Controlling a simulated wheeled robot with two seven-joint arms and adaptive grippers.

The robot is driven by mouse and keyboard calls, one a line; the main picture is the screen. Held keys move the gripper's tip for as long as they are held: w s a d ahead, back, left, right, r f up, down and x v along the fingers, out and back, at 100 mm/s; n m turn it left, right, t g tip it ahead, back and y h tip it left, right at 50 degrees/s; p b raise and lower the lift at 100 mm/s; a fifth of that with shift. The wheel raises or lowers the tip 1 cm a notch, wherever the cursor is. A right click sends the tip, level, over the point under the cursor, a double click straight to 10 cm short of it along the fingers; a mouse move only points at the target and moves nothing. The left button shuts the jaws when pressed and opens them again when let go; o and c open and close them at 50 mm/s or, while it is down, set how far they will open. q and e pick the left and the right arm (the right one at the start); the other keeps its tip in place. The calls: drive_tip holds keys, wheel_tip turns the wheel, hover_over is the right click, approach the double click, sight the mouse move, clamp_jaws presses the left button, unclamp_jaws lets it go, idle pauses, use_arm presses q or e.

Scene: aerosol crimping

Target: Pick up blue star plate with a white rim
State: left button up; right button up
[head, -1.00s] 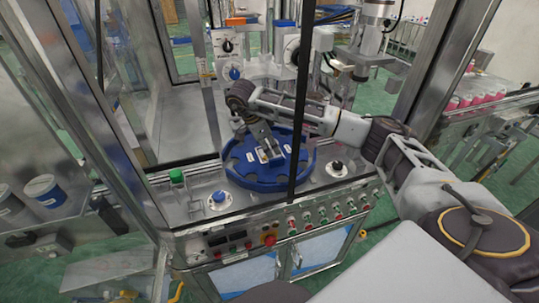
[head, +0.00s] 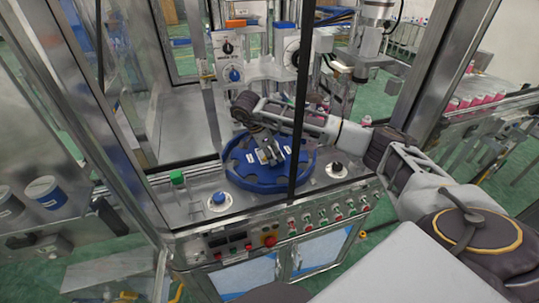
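The blue star plate (head: 240,171) is a round, notched blue disc on the machine's metal top, behind the row of buttons. Small white labels show on its upper face; a white rim is hard to make out at this size. My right gripper (head: 270,157) reaches in from the right and points down at the middle of the plate. Its fingertips look to be at or very near the plate's central part. Whether they are open or shut on it is too small to tell. My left gripper is not in view.
A dark vertical frame post (head: 299,110) stands in front of the plate's right part. The crimping head (head: 233,62) stands behind. Metal frame posts enclose both sides.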

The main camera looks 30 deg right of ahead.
sight(276, 160)
drive_tip(key=shift+p+x, duration=0.7)
drive_tip(key=shift+x, duration=1.4)
drive_tip(key=shift+c, duration=0.4)
clamp_jaws()
